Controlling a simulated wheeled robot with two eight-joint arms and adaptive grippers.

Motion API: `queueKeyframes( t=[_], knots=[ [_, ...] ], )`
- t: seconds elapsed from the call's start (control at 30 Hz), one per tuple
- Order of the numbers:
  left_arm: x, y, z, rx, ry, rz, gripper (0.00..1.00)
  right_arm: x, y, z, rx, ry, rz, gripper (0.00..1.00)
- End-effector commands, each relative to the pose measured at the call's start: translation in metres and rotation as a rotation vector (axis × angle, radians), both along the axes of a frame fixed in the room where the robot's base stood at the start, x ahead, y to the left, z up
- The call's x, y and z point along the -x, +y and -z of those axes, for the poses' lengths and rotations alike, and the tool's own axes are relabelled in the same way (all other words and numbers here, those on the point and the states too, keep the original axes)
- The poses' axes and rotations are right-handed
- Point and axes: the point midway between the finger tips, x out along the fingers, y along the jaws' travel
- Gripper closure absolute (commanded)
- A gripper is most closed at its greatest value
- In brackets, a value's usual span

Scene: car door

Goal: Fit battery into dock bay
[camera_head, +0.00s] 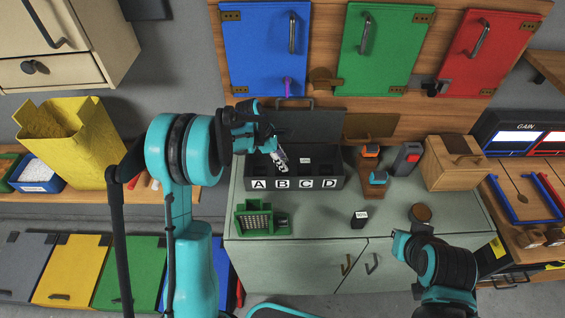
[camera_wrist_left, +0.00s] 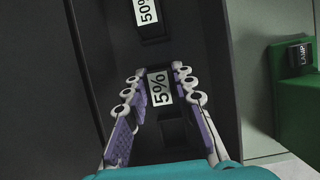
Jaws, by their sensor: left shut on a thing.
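The black dock (camera_head: 265,182) stands at the back of the counter, its front lettered A, B, C and D. My left gripper (camera_head: 280,160) reaches down into it around bay B. In the left wrist view the left gripper (camera_wrist_left: 160,100) is shut on a dark battery labelled 5% (camera_wrist_left: 160,87), between its purple-padded fingers. How deep this battery sits is unclear. Another battery, labelled 50% (camera_wrist_left: 148,12), sits further along the dock; a white label (camera_head: 305,160) shows near bay C. A separate black battery labelled 90% (camera_head: 360,219) stands on the counter. My right gripper (camera_head: 402,242) is near the front right; its fingers are indistinct.
A green tray (camera_head: 254,217) stands left on the counter (camera_head: 315,230). The counter's middle front is mostly clear.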

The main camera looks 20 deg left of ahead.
Motion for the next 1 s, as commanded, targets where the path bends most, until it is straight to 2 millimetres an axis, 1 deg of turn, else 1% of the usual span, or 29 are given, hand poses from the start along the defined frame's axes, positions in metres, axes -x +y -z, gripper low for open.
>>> queueKeyframes(
  t=[0.1, 0.27, 0.3, 0.33, 0.37, 0.63, 0.73, 0.87, 1.0],
  knots=[
    [0.000, 0.000, -0.001, 0.000, 0.000, 0.000, 1.00, 0.000, 0.000, -0.001, 0.000, 0.000, 0.000, 1.00],
    [0.000, 0.000, 0.005, 0.000, 0.000, 0.000, 1.00, 0.000, 0.000, 0.004, 0.000, 0.000, 0.000, 1.00],
    [0.000, 0.000, 0.003, 0.000, 0.000, 0.000, 0.65, 0.000, 0.000, 0.003, 0.000, 0.000, 0.000, 1.00],
    [0.000, 0.000, 0.003, 0.000, 0.000, 0.000, 0.57, 0.000, 0.000, 0.003, 0.000, 0.000, 0.000, 1.00],
    [0.000, 0.000, 0.003, 0.000, 0.000, 0.000, 0.54, 0.000, 0.000, 0.003, 0.000, 0.000, 0.000, 1.00],
    [0.000, 0.000, 0.002, 0.000, 0.000, 0.000, 0.54, 0.000, 0.000, 0.002, 0.000, 0.000, 0.000, 1.00],
    [0.000, 0.000, -0.003, 0.000, 0.000, 0.000, 0.54, 0.000, 0.000, -0.002, 0.000, 0.000, 0.000, 1.00],
    [0.002, 0.007, -0.021, 0.000, 0.000, -0.003, 0.54, 0.000, 0.000, -0.009, 0.000, 0.000, 0.000, 1.00],
    [0.005, 0.019, -0.051, 0.000, 0.000, -0.002, 0.54, 0.000, 0.000, -0.019, 0.000, 0.000, 0.000, 1.00]
  ],
)
